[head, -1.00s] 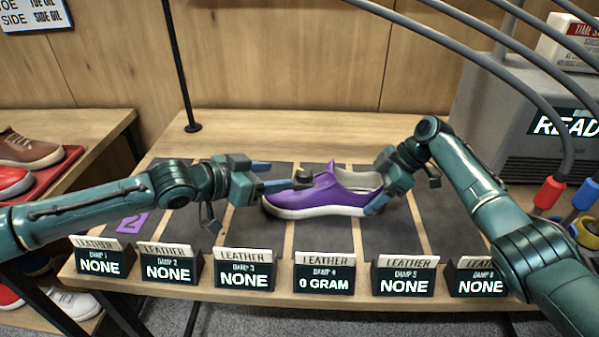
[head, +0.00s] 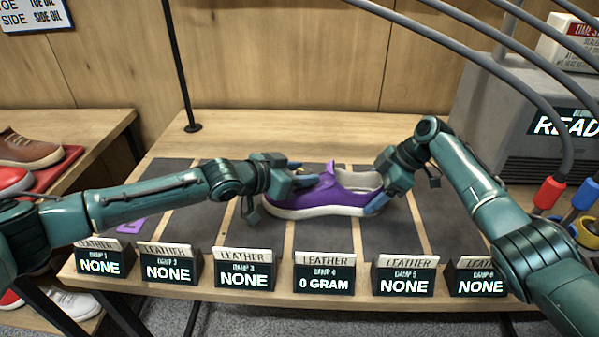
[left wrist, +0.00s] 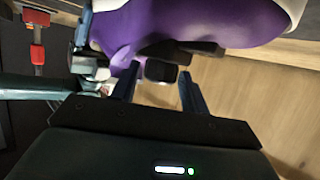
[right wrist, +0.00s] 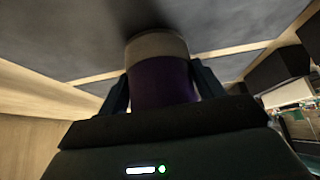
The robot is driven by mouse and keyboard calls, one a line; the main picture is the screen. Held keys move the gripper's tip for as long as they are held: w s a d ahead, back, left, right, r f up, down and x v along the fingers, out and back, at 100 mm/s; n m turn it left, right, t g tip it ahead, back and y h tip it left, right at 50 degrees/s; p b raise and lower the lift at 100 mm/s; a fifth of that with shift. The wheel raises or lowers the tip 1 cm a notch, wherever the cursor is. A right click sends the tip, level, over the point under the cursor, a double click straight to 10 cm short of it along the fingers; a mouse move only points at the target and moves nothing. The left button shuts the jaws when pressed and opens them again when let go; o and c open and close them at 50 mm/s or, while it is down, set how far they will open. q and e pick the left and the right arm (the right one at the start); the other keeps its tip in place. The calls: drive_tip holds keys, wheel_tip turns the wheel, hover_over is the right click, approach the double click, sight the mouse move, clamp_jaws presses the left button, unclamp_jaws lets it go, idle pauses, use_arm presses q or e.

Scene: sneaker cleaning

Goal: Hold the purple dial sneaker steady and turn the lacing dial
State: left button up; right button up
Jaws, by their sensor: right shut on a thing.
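The purple sneaker (head: 335,199) with a white sole stands upright on the dark mat, toe to the left in the head view; it also shows in the left wrist view (left wrist: 190,22). My right gripper (head: 374,203) is shut on the heel, its fingers on both sides of the purple heel (right wrist: 160,82) in the right wrist view. My left gripper (head: 312,174) is at the front of the shoe's top. Its fingers are parted around a small black dial (left wrist: 161,71), with gaps visible beside it. The left gripper hides the dial in the head view.
A row of signs (head: 323,273) stands along the table's front edge. A purple number tag (head: 130,226) lies on the mat at left. A grey machine (head: 490,105) with cables is at the right. Shoes (head: 25,150) sit on a shelf at left.

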use_arm(q)
drive_tip(key=c, duration=0.7)
use_arm(e)
drive_tip(key=shift+f, duration=0.15)
use_arm(q)
drive_tip(key=shift+d, duration=0.15)
drive_tip(key=shift+s+d+m+g, duration=0.2)
drive_tip(key=shift+m+g, duration=0.1)
drive_tip(key=shift+g, duration=0.2)
use_arm(e)
drive_tip(key=shift+a, duration=0.1)
use_arm(q)
drive_tip(key=shift+h, duration=0.3)
drive_tip(key=shift+w+m, duration=0.15)
drive_tip(key=shift+m, duration=0.25)
use_arm(e)
drive_tip(key=shift+s, duration=0.1)
use_arm(q)
drive_tip(key=shift+a+g, duration=0.2)
drive_tip(key=shift+g, duration=0.1)
drive_tip(key=o, duration=1)
drive_tip(key=shift+w+a, duration=0.1)
drive_tip(key=shift+a, duration=0.1)
